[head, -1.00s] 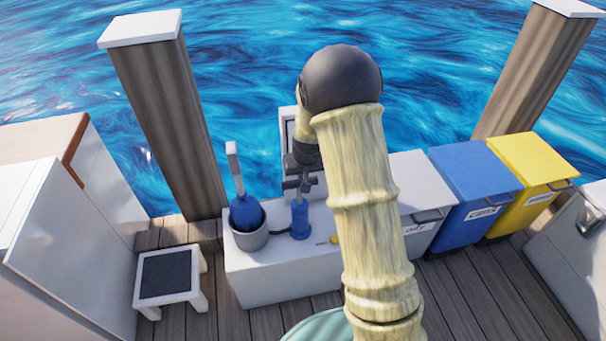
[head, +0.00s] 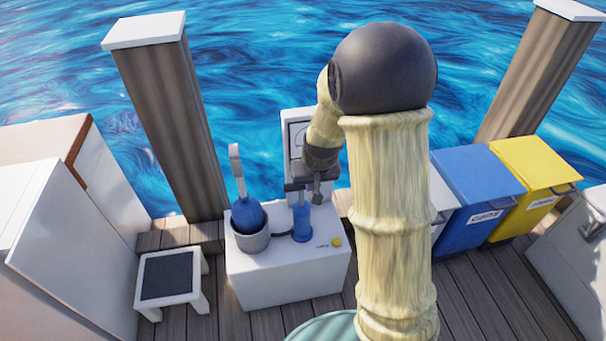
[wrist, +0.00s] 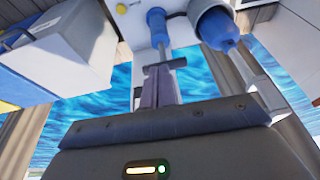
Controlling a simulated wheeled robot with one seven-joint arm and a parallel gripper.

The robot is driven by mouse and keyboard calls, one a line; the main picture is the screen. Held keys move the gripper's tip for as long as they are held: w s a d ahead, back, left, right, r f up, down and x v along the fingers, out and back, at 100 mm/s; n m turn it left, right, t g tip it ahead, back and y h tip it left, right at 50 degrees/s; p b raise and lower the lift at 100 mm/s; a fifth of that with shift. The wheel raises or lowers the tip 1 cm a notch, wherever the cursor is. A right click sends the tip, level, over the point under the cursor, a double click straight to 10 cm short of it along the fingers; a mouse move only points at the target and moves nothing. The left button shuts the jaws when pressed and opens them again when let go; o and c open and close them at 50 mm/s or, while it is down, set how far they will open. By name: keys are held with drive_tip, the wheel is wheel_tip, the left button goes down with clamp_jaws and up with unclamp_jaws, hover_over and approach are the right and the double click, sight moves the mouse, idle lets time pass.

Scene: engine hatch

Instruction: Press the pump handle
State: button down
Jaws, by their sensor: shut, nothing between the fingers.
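The pump is a blue upright cylinder (head: 302,222) on a white box, with a thin rod and a dark T-shaped pump handle (head: 294,187) raised above it. In the wrist view, the handle's crossbar (wrist: 165,64) lies just beyond my fingertips, with the blue cylinder (wrist: 157,20) past it. My gripper (head: 317,196) is shut and empty, pointing down just right of the handle in the head view. Its fingers (wrist: 158,78) also show in the wrist view, overlapping the crossbar's near edge. I cannot tell whether they touch it.
A blue rounded thing (head: 249,215) with a pale handle stands in a grey pot (head: 251,242) left of the pump. A yellow knob (head: 337,242) is on the white box (head: 285,285). A stool (head: 168,276), a post (head: 165,125) and blue (head: 478,185) and yellow (head: 530,170) bins stand around.

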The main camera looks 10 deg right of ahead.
drive_tip(key=s+r, duration=0.2)
drive_tip(key=s, duration=0.6)
drive_tip(key=s+r+g, duration=0.1)
drive_tip(key=s+r, duration=0.2)
drive_tip(key=s, duration=0.6)
drive_tip(key=shift+s+d, duration=0.2)
drive_tip(key=shift+d, duration=0.1)
drive_tip(key=shift+w, duration=0.1)
